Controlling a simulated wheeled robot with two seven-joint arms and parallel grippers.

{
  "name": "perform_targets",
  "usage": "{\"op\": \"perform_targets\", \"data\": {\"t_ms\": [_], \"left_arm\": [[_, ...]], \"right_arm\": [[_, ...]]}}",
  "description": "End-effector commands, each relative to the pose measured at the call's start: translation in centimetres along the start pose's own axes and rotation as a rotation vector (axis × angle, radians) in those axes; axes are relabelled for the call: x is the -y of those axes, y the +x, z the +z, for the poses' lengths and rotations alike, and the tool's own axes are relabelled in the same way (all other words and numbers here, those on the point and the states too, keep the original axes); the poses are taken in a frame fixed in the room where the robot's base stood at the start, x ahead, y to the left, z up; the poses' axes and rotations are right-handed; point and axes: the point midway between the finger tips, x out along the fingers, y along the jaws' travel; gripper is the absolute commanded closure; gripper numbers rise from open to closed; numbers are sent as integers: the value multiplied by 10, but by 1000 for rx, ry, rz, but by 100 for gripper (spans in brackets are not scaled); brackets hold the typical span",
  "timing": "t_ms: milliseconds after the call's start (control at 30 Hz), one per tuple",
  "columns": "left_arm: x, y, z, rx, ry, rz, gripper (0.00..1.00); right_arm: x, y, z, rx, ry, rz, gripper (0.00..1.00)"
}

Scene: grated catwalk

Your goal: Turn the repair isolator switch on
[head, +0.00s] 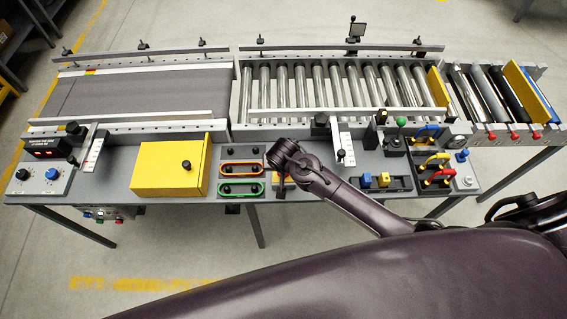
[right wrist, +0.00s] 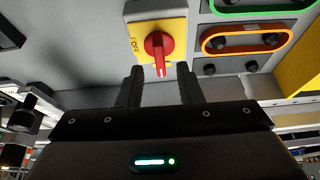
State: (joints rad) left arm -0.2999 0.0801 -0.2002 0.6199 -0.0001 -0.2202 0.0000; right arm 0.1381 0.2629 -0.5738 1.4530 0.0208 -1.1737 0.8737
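The repair isolator switch is a red rotary handle (right wrist: 160,50) on a yellow plate (right wrist: 143,28) in the right wrist view. The handle lies along the picture's vertical; a label reading OFF is on the plate's left side. My right gripper (right wrist: 160,84) is open, with one dark finger on each side of the handle's near end. I cannot tell whether either finger touches it. In the head view my right gripper (head: 281,184) covers the switch, and only bits of yellow plate (head: 291,179) show beside it. My left gripper is not in view.
Orange (head: 242,169) and green (head: 240,188) framed controls sit just left of my right gripper. A yellow box (head: 170,170) lies further left. Conveyor rollers (head: 335,88) run behind.

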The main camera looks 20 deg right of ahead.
Motion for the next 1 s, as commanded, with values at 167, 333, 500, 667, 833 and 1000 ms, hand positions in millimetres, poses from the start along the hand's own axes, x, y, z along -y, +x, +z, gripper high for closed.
{"op": "perform_targets", "data": {"t_ms": [167,333,500,667,833,1000], "left_arm": [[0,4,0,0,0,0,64],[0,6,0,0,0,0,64],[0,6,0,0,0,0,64],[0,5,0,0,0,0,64],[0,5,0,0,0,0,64],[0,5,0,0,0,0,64]], "right_arm": [[0,-25,0,-2,0,-2,67],[0,-39,0,0,0,0,67],[0,-41,0,0,0,0,67],[0,-41,0,0,0,0,67],[0,-41,0,0,0,0,67],[1,-46,5,7,-12,-12,67]]}}
